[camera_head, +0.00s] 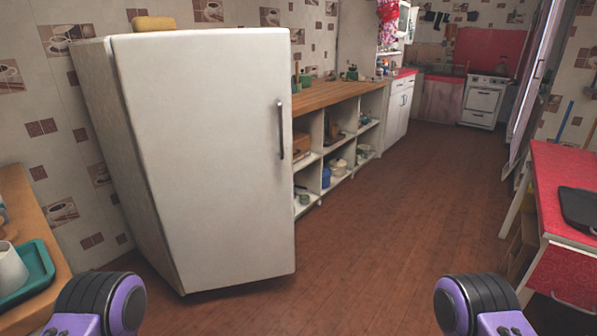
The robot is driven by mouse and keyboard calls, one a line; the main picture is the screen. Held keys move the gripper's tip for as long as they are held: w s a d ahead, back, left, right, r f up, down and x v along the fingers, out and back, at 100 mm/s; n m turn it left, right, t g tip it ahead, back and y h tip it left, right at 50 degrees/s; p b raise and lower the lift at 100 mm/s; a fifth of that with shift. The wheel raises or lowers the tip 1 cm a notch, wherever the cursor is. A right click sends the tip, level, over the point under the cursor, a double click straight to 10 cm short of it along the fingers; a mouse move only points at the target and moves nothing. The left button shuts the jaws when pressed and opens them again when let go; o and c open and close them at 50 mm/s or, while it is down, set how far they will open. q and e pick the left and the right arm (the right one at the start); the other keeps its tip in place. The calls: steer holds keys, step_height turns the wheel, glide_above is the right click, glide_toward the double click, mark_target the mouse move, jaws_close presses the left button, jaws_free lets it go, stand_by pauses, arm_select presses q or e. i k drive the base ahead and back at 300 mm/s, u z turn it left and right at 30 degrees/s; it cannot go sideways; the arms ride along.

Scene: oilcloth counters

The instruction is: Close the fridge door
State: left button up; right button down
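The white fridge (150,215) stands against the tiled wall at the left. Its front is the tall white door (215,160), with a dark upright handle (281,130) near the door's right edge. No inside of the fridge shows, and from this angle I cannot tell how wide any gap at the door's right edge is. Purple and black parts of my two arms show at the bottom left and bottom right, well apart from the fridge. The fingers of both grippers are out of view.
Brown floor (400,215) is clear right of the fridge. A wooden-topped shelf unit (335,95) runs behind it. A wooden counter with a green tray (38,266) is at left; a red-topped table (560,170) at right. A yellowish item (153,23) lies on the fridge.

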mark_target(210, 111)
steer(key=i, duration=1.05)
steer(key=u, duration=0.3)
